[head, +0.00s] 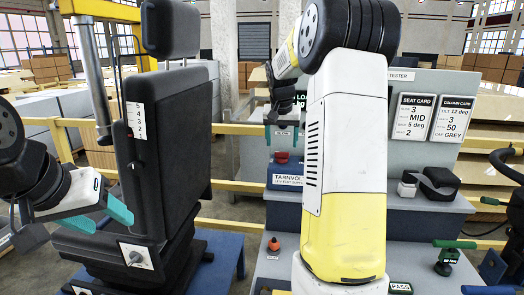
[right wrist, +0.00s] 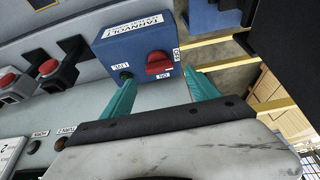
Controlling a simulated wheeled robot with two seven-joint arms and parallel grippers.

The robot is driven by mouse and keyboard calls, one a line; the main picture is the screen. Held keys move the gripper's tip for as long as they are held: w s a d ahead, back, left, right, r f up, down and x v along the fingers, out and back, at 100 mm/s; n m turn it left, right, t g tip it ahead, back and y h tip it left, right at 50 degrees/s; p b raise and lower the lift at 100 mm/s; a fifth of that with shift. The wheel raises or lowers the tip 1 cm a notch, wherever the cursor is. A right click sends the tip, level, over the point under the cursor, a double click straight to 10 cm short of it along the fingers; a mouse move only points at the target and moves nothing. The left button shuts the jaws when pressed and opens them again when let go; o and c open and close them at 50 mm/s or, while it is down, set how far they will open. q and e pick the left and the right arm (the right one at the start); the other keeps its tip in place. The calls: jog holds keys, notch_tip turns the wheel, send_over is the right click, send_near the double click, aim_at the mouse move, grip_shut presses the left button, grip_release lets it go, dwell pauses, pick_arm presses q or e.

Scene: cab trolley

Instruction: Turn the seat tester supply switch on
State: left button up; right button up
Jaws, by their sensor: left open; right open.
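The supply switch is a red rotary knob (right wrist: 160,64) on a blue box (right wrist: 122,46) labelled TARNVOLT, with OFF and ON marks beside the knob. I cannot tell for sure which mark the knob points to. A dark green lamp (right wrist: 126,76) marked LIVE sits on the same box. In the head view the blue box (head: 290,176) is on the grey bench, below my right gripper (head: 281,134). In the right wrist view my right gripper (right wrist: 160,92) is open, its teal fingers apart in front of the knob, not closed on it. My left gripper (head: 100,215) is open and empty beside the black seat.
The black seat (head: 170,140) stands at left with a white dial plate (head: 136,256) at its base. Card signs (head: 412,117) and a black cuff (head: 438,184) are on the bench at right. Yellow rails (head: 230,185) run behind.

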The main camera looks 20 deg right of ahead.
aim_at(282, 153)
jog(key=x, duration=0.5)
jog(key=c, duration=1.4)
